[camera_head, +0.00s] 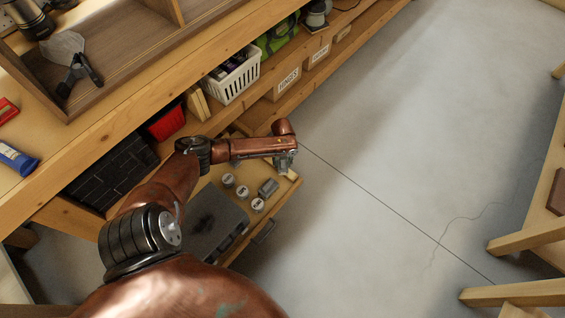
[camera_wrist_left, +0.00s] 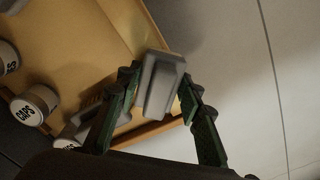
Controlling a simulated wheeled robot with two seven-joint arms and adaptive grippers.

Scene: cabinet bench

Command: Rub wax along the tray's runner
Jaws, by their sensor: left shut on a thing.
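The tray (camera_head: 287,192) is a shallow wooden pull-out below the bench, standing out over the floor. Its bare wooden bottom and raised edge also show in the wrist view (camera_wrist_left: 105,35). My left gripper (camera_head: 286,163) is over the tray's far outer corner, pointing down. In the wrist view its green fingers (camera_wrist_left: 158,84) are shut on a grey block (camera_wrist_left: 160,88), which overlaps the tray's edge in the picture. I cannot tell whether the block touches the tray or its runner. The runner itself is not clearly seen. My right gripper is out of view.
A white basket (camera_head: 235,80) and a red bin (camera_head: 167,122) stand on the shelf above. Open floor (camera_head: 380,150) lies to the right.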

